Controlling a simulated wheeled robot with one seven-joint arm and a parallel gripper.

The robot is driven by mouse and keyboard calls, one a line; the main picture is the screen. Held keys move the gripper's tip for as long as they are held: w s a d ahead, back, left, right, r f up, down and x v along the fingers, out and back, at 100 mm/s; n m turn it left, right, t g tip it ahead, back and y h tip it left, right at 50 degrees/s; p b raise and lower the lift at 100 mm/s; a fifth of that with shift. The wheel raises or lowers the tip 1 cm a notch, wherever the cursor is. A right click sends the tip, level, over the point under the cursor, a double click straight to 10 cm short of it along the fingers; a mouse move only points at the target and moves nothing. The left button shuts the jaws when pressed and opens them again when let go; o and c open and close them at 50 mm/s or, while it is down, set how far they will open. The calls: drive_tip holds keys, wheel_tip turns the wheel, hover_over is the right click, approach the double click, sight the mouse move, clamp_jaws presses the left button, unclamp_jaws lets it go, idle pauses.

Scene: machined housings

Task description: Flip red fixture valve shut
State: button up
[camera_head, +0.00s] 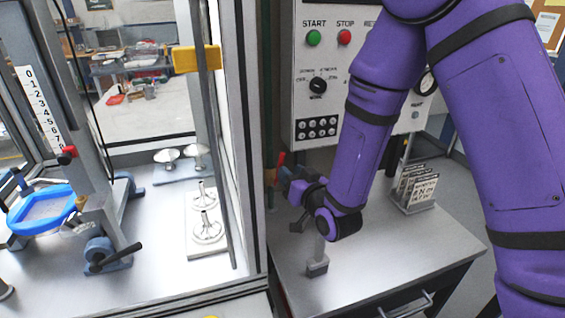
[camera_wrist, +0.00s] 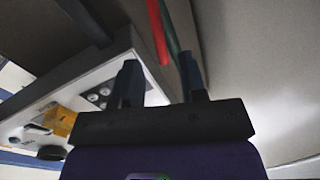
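A small red part (camera_head: 281,158), which looks like the valve handle, shows beside the control cabinet, next to a dark vertical pipe. My gripper (camera_head: 283,174) is right by it and partly hides it; contact cannot be told. In the wrist view, my gripper (camera_wrist: 159,66) has its two fingers spread apart with nothing seen held between them. A long red bar (camera_wrist: 158,30) and a green pipe (camera_wrist: 170,32) run side by side just beyond the fingertips. Whether the valve is open or shut cannot be told.
A control panel (camera_head: 316,75) with buttons stands behind my arm. A grey bench (camera_head: 350,272) lies below, with a small upright block (camera_head: 317,267) and a card rack (camera_head: 415,190).

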sight(281, 163)
drive_tip(key=shift+x, duration=2.95)
clamp_jaws()
